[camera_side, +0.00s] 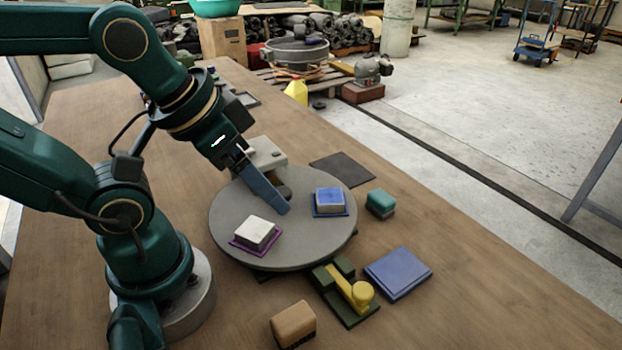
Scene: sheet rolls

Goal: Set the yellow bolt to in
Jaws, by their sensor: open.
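The yellow bolt (348,289) is a bar with a round knob at its near right end. It lies on a dark green base plate (356,318) between two green blocks (326,275), in front of the grey round disc. I cannot tell from this view whether it is in or out. My gripper (282,190) is open and points down over the disc, behind and to the left of the bolt and clear of it. One blue-grey finger shows in full; the other is partly hidden.
The round disc (285,243) carries a white block (255,232) on a purple base and a blue block (329,200). A teal block (380,203), a blue plate (398,273) and a brown block (293,324) lie around the bolt. A dark mat (342,169) lies behind.

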